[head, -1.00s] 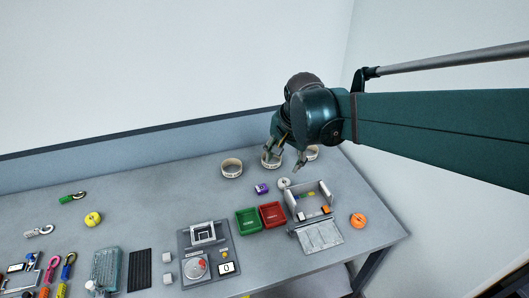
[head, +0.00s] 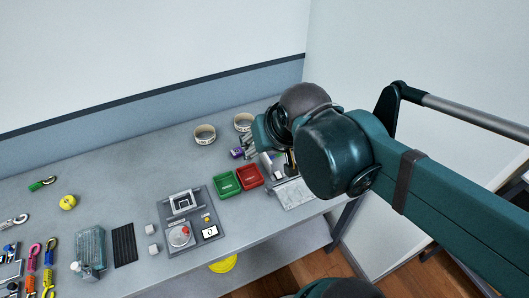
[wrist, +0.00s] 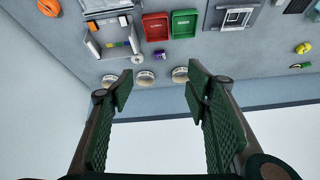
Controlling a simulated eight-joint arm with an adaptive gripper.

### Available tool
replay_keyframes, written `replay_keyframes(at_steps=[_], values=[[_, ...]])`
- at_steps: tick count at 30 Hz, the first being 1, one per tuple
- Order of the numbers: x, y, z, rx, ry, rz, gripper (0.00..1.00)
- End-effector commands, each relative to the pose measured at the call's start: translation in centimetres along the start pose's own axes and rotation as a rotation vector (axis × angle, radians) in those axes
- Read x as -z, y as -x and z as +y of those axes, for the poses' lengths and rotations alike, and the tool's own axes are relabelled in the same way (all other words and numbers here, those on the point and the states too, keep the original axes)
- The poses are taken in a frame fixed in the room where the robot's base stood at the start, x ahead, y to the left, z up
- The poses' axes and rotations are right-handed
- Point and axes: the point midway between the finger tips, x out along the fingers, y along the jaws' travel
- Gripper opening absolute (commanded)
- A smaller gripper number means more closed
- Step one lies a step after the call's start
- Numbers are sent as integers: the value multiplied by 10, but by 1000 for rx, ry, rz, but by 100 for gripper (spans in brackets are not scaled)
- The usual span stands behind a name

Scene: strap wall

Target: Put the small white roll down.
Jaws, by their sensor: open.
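The small white roll (wrist: 138,59) rests on the bench in the wrist view, between the purple box (wrist: 159,56) and the grey tray (wrist: 92,46). In the head view my arm covers that spot, so I cannot make the roll out there. My gripper (wrist: 158,88) is open, with nothing between its fingers, and is apart from the roll. In the head view my gripper (head: 270,152) is mostly hidden behind my wrist.
Cream tape rings (head: 205,134) stand along the back of the bench. A green bin (head: 226,185) and a red bin (head: 249,176) sit beside the tray. A scale station (head: 187,220) is nearer. An orange roll (wrist: 48,7) lies beyond the tray. Bare bench lies left of the rings.

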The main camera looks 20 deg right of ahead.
Motion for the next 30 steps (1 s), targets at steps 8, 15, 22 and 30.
replay_keyframes(at_steps=[8, 15, 22, 30], values=[[-20, 7, -2, 8, 119, 38, 48], [-21, 8, -2, 9, 136, 44, 48], [-22, 7, -2, 9, 135, 43, 48], [-33, -11, -1, 9, 134, 43, 48]])
